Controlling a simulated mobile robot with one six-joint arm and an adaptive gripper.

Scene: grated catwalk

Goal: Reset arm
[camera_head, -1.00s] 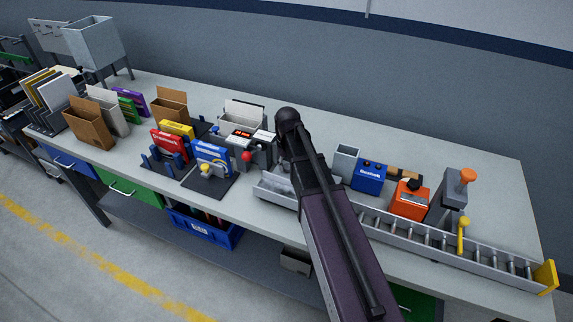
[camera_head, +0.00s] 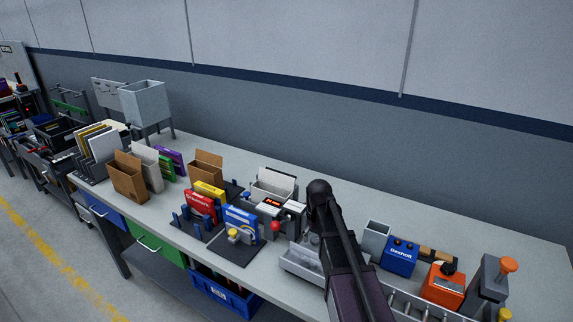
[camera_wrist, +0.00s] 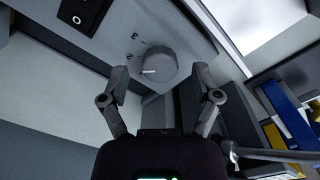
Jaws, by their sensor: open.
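My arm (camera_head: 345,255) reaches up from the bottom of the head view over the front of the grey workbench (camera_head: 545,262). My gripper is hidden behind the arm's dark end in that view. In the wrist view my gripper (camera_wrist: 160,82) is open, with its two fingers apart and nothing held between them. Beyond the fingertips is a grey round knob (camera_wrist: 155,68) with a white mark, on a grey panel with numbers around it. The knob appears between the fingers; whether they touch it I cannot tell. A black switch (camera_wrist: 82,15) is at the upper left.
The bench holds a red box (camera_head: 200,206), a blue box (camera_head: 240,220), cardboard boxes (camera_head: 128,180), a grey machine with a red button (camera_head: 276,226), a blue device (camera_head: 400,256) and an orange device (camera_head: 444,286). A roller conveyor (camera_head: 405,304) lies right of my arm. The bench's back right is clear.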

